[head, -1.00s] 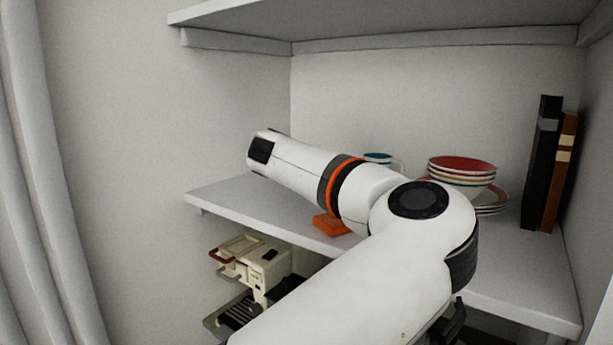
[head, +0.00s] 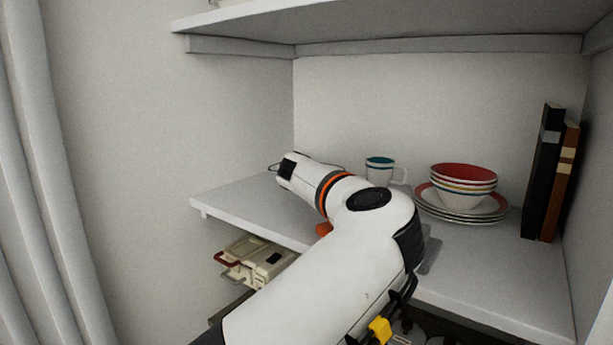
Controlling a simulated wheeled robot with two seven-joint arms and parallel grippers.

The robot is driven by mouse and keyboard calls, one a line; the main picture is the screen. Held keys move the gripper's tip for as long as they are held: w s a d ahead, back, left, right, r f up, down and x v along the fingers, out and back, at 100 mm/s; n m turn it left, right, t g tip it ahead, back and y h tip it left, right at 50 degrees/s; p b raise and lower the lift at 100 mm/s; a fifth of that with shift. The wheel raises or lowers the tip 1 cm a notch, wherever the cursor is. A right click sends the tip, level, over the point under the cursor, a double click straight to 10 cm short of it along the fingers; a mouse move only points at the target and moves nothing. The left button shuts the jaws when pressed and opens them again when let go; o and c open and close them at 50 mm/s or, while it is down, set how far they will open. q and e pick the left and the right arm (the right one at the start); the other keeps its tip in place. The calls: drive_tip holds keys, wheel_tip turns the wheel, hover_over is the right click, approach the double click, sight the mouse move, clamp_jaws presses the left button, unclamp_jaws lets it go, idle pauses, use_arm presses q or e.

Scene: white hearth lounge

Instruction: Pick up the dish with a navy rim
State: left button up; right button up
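A stack of bowls (head: 462,192) stands on a stack of plates (head: 428,203) at the right of the middle shelf. The top bowl is red inside, and thin coloured rims show below it. A dark bluish rim shows low in the bowl stack, but I cannot tell for sure that it is navy. The top plate has a red rim; the rims under it are too small to tell. One of my arms crosses the middle of the view, in front of the shelf and left of the dishes. Neither gripper's fingertips can be made out.
A white mug with teal inside (head: 380,170) stands left of the bowls. Two upright books (head: 545,170) stand right of them. The middle shelf (head: 500,275) is bare in front of the dishes. An upper shelf (head: 400,35) hangs above. A cream appliance (head: 250,258) sits below, left.

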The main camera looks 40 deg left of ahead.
use_arm(q)
drive_tip(key=shift+s+d+r, duration=0.1)
drive_tip(key=shift+s, duration=0.05)
drive_tip(key=c, duration=0.4)
clamp_jaws()
